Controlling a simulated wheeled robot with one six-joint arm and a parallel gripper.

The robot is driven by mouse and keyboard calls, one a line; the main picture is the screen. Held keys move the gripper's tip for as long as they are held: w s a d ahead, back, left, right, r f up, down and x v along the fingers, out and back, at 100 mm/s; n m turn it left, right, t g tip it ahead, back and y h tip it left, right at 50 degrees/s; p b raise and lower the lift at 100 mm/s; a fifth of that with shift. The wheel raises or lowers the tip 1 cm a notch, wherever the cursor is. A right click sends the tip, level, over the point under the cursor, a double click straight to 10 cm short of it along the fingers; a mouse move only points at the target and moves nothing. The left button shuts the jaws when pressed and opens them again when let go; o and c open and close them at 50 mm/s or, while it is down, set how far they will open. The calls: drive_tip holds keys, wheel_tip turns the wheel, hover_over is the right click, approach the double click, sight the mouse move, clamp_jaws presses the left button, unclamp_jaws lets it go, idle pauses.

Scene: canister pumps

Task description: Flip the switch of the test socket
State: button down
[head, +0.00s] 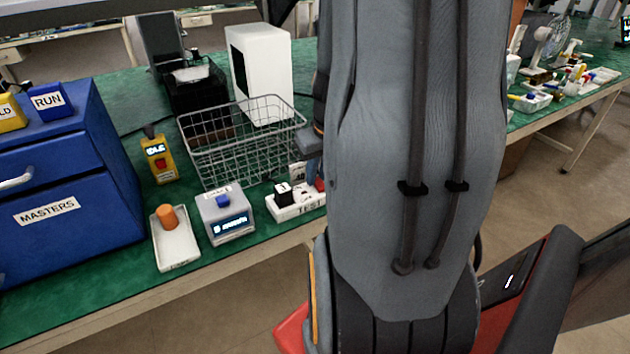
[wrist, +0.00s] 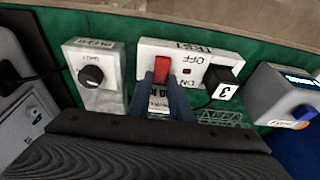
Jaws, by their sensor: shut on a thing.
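The test socket (wrist: 214,52) is a white strip marked TEST with OFF and ON labels, upside down in the wrist view. Its red switch (wrist: 161,68) stands between the two blue-grey fingertips of my gripper (wrist: 161,80), which is shut on it. A small dark red lamp (wrist: 187,71) sits beside the labels and looks unlit. A black plug (wrist: 222,78) tagged 3 sits in the socket. In the head view the test socket (head: 291,210) lies at the table's front edge, partly hidden by my arm. Which way the switch is tipped is unclear.
A box with a black knob (wrist: 90,76) stands close beside the socket. A grey device with a blue display (head: 226,218), a tray with an orange cylinder (head: 175,255) and a wire basket (head: 240,145) stand nearby. A blue drawer cabinet (head: 70,190) fills the left.

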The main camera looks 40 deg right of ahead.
drive_tip(key=shift+d+b, duration=0.1)
drive_tip(key=shift+b, duration=0.2)
drive_tip(key=c, duration=1.6)
unclamp_jaws()
drive_tip(key=p+v, duration=0.1)
drive_tip(key=v, duration=0.7)
drive_tip(key=shift+f, duration=0.1)
